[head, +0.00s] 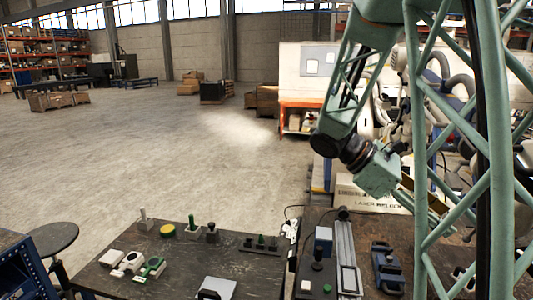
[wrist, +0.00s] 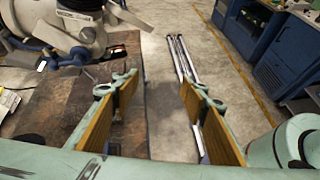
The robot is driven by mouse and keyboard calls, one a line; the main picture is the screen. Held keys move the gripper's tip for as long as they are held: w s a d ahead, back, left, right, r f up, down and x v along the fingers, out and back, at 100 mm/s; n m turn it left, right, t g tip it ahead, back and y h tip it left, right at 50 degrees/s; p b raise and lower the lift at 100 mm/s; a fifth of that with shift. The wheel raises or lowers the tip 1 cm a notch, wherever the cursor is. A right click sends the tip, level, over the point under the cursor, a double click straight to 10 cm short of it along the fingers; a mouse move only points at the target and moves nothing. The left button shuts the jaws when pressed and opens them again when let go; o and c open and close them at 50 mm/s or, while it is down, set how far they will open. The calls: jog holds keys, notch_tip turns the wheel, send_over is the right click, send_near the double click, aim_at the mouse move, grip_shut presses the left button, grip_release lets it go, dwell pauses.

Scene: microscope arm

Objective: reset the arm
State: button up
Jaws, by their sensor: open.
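My arm (head: 352,85) is pale green and comes down from the upper right in the head view. It bends at a dark joint, and its wrist end (head: 378,172) points down and right over the workbench. My lattice column hides part of the gripper there. In the wrist view my gripper (wrist: 158,88) is open. Its two fingers, with yellow-brown inner pads, stand wide apart with nothing between them. Below the gap are the dark bench edge and grey floor.
A dark table (head: 190,275) at the front holds several small green, white and black parts. The brown bench (head: 330,215) beside it carries devices and a white box marked laser welder (head: 375,203). In the wrist view, a white machine (wrist: 75,30) stands left and blue cabinets (wrist: 285,50) right.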

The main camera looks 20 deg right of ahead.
jog(key=s+a+f+m+t+y+b, duration=0.1)
jog(key=s+a+m+t+y+b, duration=0.1)
jog(key=a, duration=1.1)
jog(key=s+a+f+m+t+y+b, duration=0.1)
jog(key=s+a+m+t+y+b, duration=0.2)
jog(key=a, duration=1)
jog(key=s+a+f+m+t+y+b, duration=0.1)
jog(key=s+a+m+t+y+b, duration=0.2)
jog(key=a, duration=1)
jog(key=shift+s+f+m+t+y, duration=0.25)
jog(key=shift+s+t+y, duration=0.35)
jog(key=shift+s+t, duration=1.1)
jog(key=shift+s+r, duration=0.1)
jog(key=shift+r, duration=0.05)
